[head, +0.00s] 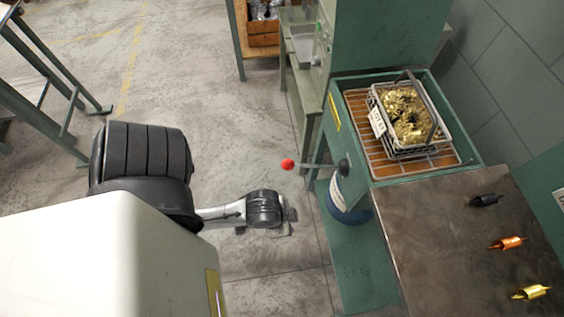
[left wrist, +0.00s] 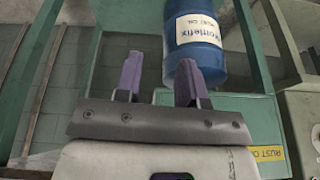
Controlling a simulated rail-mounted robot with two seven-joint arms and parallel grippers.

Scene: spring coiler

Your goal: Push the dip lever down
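The dip lever (head: 315,166) sticks out level to the left from a dark hub on the green dip tank, with a red ball knob (head: 288,164) at its end. My left gripper (head: 288,222) is below the knob in the head view, apart from it as far as I can see. In the left wrist view my left gripper (left wrist: 158,75) is open, with nothing between its two purple-grey fingers. The lever does not show in the left wrist view. My right gripper is not in view.
A wire basket of brassy parts (head: 408,115) sits on the tank's rack. A blue drum (head: 348,200) stands below the lever and also shows in the left wrist view (left wrist: 198,40). A metal table (head: 440,240) holds three small coils. Open floor lies left of the tank.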

